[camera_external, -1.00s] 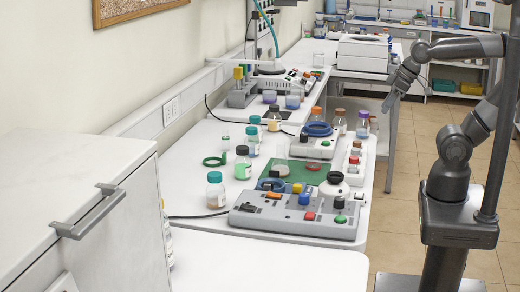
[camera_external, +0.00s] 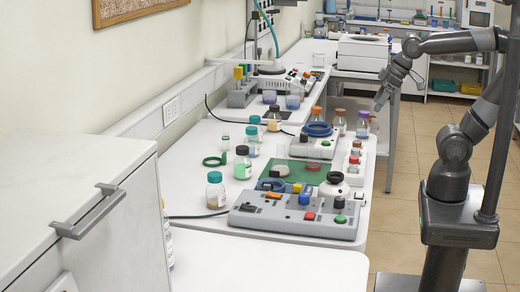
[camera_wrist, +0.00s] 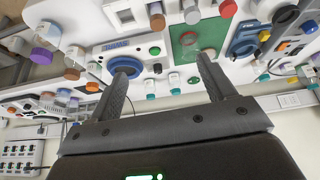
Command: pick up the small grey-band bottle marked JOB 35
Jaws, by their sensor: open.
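The bottle marked JOB 35 cannot be told apart; no label or grey band is readable at this size. Candidate bottles stand on the bench: a brown-capped bottle (camera_external: 339,124) and a purple-capped one (camera_external: 363,126) near the right edge, a teal-capped bottle (camera_external: 215,192) at the front left, and a black-capped one (camera_external: 242,165). My gripper (camera_external: 378,106) is above the bench's right edge, close to the purple-capped bottle in the picture; the real gap is unclear. In the wrist view my gripper (camera_wrist: 166,65) has its fingers wide apart with nothing between them.
A blue ring sits on a white device (camera_external: 310,146). A green mat (camera_external: 318,175), a grey control box (camera_external: 300,215) and a white rack of small capped items (camera_external: 352,180) crowd the bench. Floor (camera_external: 395,200) is clear right of the bench.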

